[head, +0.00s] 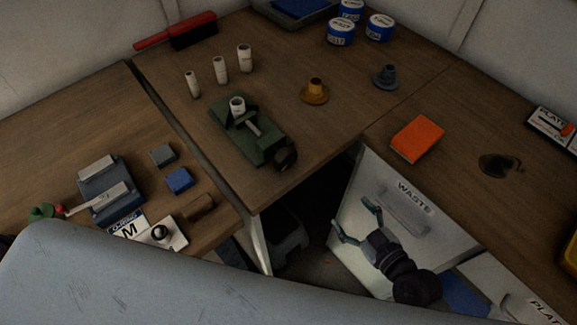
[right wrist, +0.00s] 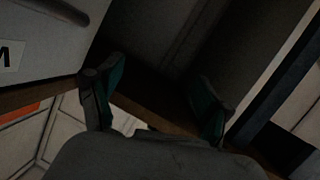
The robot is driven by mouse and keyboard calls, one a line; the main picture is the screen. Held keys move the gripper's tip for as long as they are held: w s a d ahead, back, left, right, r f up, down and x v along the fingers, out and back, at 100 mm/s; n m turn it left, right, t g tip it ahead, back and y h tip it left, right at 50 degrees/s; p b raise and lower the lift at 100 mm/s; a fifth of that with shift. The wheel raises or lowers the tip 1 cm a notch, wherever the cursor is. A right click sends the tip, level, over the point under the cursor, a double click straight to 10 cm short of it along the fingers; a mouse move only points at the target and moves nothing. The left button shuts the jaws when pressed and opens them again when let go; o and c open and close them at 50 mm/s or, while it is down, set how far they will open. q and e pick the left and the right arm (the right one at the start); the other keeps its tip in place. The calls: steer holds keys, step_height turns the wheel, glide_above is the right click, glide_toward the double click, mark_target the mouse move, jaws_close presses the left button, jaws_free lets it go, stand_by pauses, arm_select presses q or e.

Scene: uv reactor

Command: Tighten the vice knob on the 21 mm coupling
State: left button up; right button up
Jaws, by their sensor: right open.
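A green vice (head: 245,136) stands on the middle wooden bench in the head view. A pale cylindrical coupling (head: 237,106) stands upright in its jaws. The dark round vice knob (head: 286,157) is at the vice's near right end, close to the bench edge. My right gripper (head: 353,222) is open and empty, below and to the right of the knob, in front of the white WASTE drawer. In the right wrist view its two fingers (right wrist: 160,98) are spread apart with nothing between them. My left gripper is not in view.
Several pale cylinders (head: 220,70) stand behind the vice. A yellow flanged part (head: 315,91) and a grey one (head: 386,77) stand right of it. An orange block (head: 418,139) lies above the WASTE drawer front (head: 440,215). Open floor space lies below the bench corner.

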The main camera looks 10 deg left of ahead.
mark_target(289, 161)
steer(key=s+a+r+n+y+b, duration=0.1)
steer(key=s+a+r+n+y, duration=0.15)
steer(key=r, duration=0.45)
steer(key=s+a+r+n+y, duration=0.1)
steer(key=s+a+r+y, duration=0.2)
steer(key=r, duration=0.4)
steer(key=shift+h, duration=0.35)
steer(key=p+x, duration=0.3)
steer(key=x, duration=0.9)
steer(key=shift+w+a, duration=0.25)
steer(key=shift+a, duration=0.05)
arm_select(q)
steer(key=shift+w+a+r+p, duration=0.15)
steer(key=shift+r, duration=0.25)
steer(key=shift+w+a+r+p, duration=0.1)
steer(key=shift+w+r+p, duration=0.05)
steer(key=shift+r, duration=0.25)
arm_select(e)
steer(key=shift+w+a+f, duration=0.15)
steer(key=shift+w+a, duration=0.25)
steer(key=shift+a, duration=0.15)
steer(key=shift+c, duration=0.4)
steer(key=c, duration=1.1)
steer(key=shift+m, duration=0.35)
